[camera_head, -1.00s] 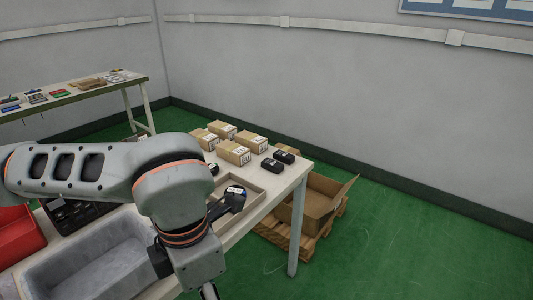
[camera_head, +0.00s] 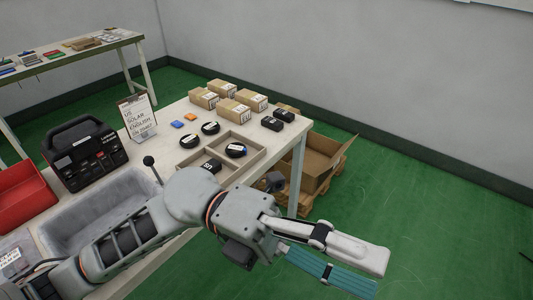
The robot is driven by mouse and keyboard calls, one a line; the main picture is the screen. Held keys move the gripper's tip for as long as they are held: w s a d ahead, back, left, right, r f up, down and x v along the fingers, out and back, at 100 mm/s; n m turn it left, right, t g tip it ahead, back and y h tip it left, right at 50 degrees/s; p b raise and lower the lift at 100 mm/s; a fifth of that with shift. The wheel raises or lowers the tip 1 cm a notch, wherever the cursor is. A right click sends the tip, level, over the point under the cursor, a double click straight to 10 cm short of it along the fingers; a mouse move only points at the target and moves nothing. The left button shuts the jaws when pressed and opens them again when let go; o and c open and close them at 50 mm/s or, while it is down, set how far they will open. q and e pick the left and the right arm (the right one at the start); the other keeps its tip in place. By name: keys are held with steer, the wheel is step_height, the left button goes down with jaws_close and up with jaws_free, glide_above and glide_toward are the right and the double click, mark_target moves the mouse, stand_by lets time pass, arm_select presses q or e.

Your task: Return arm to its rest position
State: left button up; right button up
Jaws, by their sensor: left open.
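My left arm (camera_head: 195,195) comes in from the lower left and reaches across the front of the table. My left gripper (camera_head: 368,275) is open and empty past the table's right end, over the green floor. One finger shows its pale back and the other its teal ribbed pad. The white work table (camera_head: 290,135) lies behind the arm. The arm hides part of the table's front edge. My right gripper is out of view.
On the table stand a grey bin (camera_head: 95,215), a red bin (camera_head: 22,200), a black power unit (camera_head: 85,152), a sign (camera_head: 137,118), a divided tray (camera_head: 258,150) and several small boxes (camera_head: 220,88). An open carton (camera_head: 318,158) sits on a pallet beside the table. The floor at right is clear.

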arm_select(q)
steer(key=w+a+f+n+t+h, duration=0.1)
steer(key=w+a+n+t+h, duration=0.2)
steer(key=w+n+t, duration=0.7)
steer(key=w+a+f+n+t+h, duration=0.2)
steer(key=w+a+n+t, duration=0.2)
steer(key=w+n+t, duration=0.65)
steer(key=w+a+f+n+t+y+p, duration=0.1)
steer(key=w+a+f+n+t+y, duration=0.1)
steer(key=a+f+n+t+y, duration=0.4)
steer(key=w+a+f+n+t+y, duration=0.25)
steer(key=f+n+y, duration=0.25)
steer(key=f+n, duration=0.3)
steer(key=s+a+f+n+g+y, duration=0.2)
steer(key=s+a+f, duration=0.2)
steer(key=f, duration=0.6)
steer(key=s+a+f+n+g+y, duration=0.2)
steer(key=s+a+f, duration=0.3)
steer(key=f, duration=0.5)
steer(key=s+a+f+n+g+y, duration=0.2)
steer(key=s+a+f+g+y, duration=0.2)
steer(key=f, duration=0.6)
steer(key=s+a, duration=0.1)
steer(key=s, duration=0.1)
steer(key=shift+s+a+f, duration=0.15)
steer(key=shift+s+a, duration=0.05)
steer(key=shift+s, duration=0.15)
